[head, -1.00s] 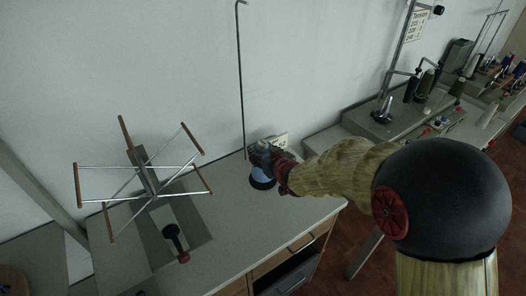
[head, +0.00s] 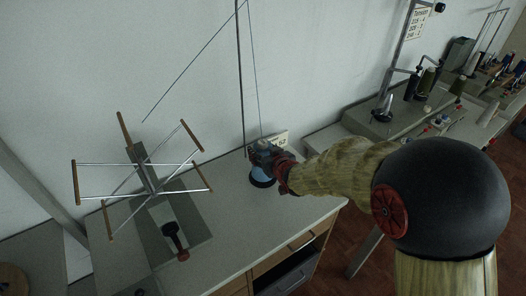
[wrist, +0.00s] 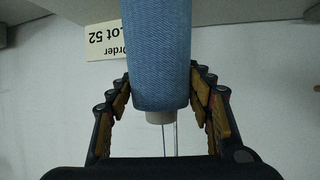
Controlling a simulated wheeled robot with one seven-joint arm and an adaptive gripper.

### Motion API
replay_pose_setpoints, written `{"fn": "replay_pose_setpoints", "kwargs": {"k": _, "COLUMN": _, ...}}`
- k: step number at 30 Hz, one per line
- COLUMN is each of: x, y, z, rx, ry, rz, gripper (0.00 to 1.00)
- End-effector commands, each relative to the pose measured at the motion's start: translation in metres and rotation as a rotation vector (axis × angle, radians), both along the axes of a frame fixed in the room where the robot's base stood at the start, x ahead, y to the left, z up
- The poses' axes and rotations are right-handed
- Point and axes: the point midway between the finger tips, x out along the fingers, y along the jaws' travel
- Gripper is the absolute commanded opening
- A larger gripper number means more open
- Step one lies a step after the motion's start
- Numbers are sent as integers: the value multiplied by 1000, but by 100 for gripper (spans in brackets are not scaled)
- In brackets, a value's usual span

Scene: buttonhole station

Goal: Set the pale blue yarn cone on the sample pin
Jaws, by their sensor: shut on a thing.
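The pale blue yarn cone (head: 262,174) is upright at the back of the near table, over a dark round base (head: 263,184). My gripper (head: 262,158) is shut on the cone's upper part. In the wrist view the blue cone (wrist: 157,45) fills the space between the fingers of my gripper (wrist: 160,78), and a pale core end (wrist: 160,117) sticks out of it. The sample pin is hidden, and I cannot tell whether the cone rests fully on the base.
A tall hooked rod (head: 240,80) stands behind the gripper, with thin thread lines from its top. A card reading Lot 52 (wrist: 119,40) is behind the cone. A yarn swift (head: 146,175) stands left. Another bench (head: 365,122) with cones stands right.

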Motion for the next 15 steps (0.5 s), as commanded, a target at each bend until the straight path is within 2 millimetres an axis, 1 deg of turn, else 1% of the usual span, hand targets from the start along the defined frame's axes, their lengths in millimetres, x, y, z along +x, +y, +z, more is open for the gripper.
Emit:
{"fn": "replay_pose_setpoints", "kwargs": {"k": 7, "x": 0, "y": 0, "z": -3, "rx": 1, "ry": -2, "rz": 0, "gripper": 5}}
{"fn": "replay_pose_setpoints", "kwargs": {"k": 8, "x": 0, "y": 0, "z": -2, "rx": 1, "ry": -2, "rz": 0, "gripper": 53}}
{"fn": "replay_pose_setpoints", "kwargs": {"k": 15, "x": 0, "y": 0, "z": -2, "rx": 0, "ry": -1, "rz": 0, "gripper": 67}}
